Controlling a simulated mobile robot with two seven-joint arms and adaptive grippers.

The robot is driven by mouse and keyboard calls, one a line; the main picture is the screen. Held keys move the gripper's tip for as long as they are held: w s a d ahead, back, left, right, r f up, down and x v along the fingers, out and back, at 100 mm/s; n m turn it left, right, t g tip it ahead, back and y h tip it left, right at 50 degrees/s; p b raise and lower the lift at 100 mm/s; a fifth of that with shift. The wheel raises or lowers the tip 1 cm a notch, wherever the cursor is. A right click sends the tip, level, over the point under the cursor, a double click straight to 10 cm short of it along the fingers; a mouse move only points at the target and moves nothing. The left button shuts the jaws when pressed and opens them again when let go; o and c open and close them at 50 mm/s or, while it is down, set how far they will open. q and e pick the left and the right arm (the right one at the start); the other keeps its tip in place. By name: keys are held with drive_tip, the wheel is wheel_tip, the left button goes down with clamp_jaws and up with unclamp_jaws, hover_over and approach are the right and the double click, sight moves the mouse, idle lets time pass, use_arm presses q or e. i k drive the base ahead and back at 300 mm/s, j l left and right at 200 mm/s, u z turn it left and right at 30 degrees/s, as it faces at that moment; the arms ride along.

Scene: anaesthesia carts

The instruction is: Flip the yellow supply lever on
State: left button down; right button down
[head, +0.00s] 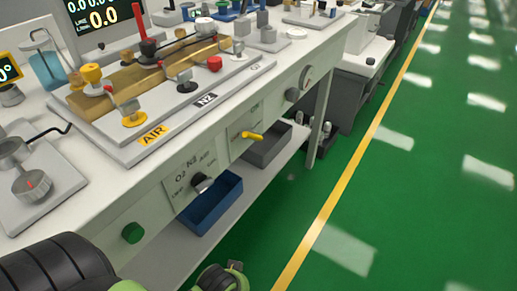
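The yellow supply lever (252,136) is on a pale panel on the bench's front face, right of the black selector knob. Its yellow handle lies roughly level along the panel. The small lettering beside it is too blurred to read. No gripper fingers show in the head view; only black and green parts of my own body show at the bottom edge, and nothing of mine touches the lever.
A black selector knob (199,182) and a green button (132,232) are on the same front face. A blue bin (212,207) and a grey bin (268,146) sit on the shelf below. Brass valve gear (150,75) stands on top. Green floor (400,180) at right is clear.

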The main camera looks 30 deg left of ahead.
sight(248, 134)
drive_tip(key=l+u, duration=0.1)
drive_tip(key=u, duration=0.3)
drive_tip(key=k+u, duration=0.1)
drive_tip(key=u, duration=0.3)
drive_tip(key=k+l+u, duration=0.1)
drive_tip(key=u, duration=0.7)
drive_tip(key=k, duration=0.05)
